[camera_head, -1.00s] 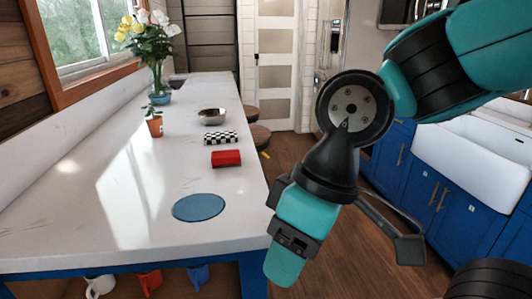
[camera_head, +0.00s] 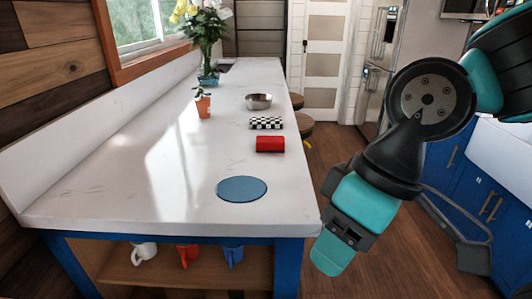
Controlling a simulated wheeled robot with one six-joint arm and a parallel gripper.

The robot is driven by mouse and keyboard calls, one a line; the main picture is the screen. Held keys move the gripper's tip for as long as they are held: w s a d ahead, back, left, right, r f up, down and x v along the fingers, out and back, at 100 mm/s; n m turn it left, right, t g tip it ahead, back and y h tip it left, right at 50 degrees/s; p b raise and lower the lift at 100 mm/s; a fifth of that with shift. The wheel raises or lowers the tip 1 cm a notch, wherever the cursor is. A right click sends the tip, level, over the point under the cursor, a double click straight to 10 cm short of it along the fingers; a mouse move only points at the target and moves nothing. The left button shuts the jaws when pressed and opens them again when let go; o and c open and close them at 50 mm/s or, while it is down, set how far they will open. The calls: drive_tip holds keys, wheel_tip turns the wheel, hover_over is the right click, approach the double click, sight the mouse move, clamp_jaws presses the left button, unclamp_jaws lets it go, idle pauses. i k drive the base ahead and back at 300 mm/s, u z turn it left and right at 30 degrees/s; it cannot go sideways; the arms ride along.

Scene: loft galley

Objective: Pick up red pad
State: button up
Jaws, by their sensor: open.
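A small red pad (camera_head: 270,144) lies on the white countertop (camera_head: 150,160), near its right edge, between a checkered block and a blue round mat. My gripper (camera_head: 400,250) hangs in front of the counter's right side, over the wooden floor. It is open, apart from the pad and lower right of it in the picture. Nothing is seen between its jaws.
A blue round mat (camera_head: 242,189) lies in front of the pad. A checkered block (camera_head: 266,123), a metal bowl (camera_head: 258,101), a potted plant (camera_head: 203,104) and a flower vase (camera_head: 208,78) stand farther back. Mugs (camera_head: 188,254) hang below the counter. Stools (camera_head: 303,128) stand beside it.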

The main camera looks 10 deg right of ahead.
sight(264, 144)
drive_tip(key=u, duration=3)
drive_tip(key=k, duration=1.45)
drive_tip(key=z, duration=1.5)
drive_tip(key=i, duration=1.05)
